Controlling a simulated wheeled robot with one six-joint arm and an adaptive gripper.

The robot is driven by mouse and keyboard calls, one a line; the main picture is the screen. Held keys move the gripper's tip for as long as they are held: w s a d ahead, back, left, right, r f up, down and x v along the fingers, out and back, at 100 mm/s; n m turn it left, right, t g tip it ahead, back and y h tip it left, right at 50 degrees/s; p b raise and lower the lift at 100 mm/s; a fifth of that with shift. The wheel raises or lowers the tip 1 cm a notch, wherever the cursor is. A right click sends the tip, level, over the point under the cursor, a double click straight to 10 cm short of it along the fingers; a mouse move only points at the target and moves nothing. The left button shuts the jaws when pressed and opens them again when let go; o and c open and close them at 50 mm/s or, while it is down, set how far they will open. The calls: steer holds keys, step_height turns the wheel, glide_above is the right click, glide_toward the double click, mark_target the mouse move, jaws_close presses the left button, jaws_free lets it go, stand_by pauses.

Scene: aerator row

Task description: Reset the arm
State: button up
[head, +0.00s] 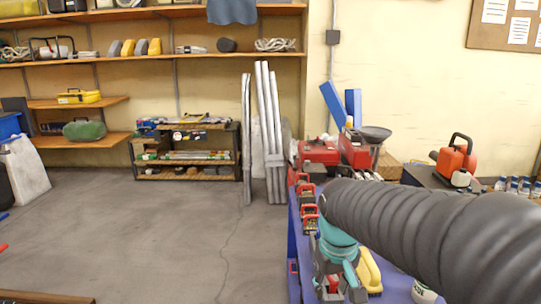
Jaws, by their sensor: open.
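My arm, in a dark ribbed sleeve, reaches in from the right of the head view. It ends in a teal wrist, with my gripper (341,293) pointing down over the blue-covered table (293,240). My gripper is open. A small red thing shows between or behind its fingers; I cannot tell how far below it lies. A yellow-handled thing (370,270) is just right of the gripper. Several red-and-dark units (308,195) stand in a row along the table's left side, beyond the gripper. My arm hides much of the table's right part.
Red cases (319,152) and a dark funnel-like dish (374,133) stand at the table's far end. An orange canister (455,160) sits on a dark box at right. Grey planks (267,130) lean by the wall. Open concrete floor (150,235) lies to the left.

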steer(key=s+d+m+t, duration=0.1)
steer(key=s+t, duration=0.1)
steer(key=s, duration=0.5)
steer(key=s+d+r+m+t, duration=0.1)
steer(key=s+d, duration=0.1)
steer(key=s, duration=0.4)
steer(key=shift+s+r+t, duration=0.3)
steer(key=shift+s+t, duration=0.1)
steer(key=shift+d, duration=0.1)
stand_by(0.4)
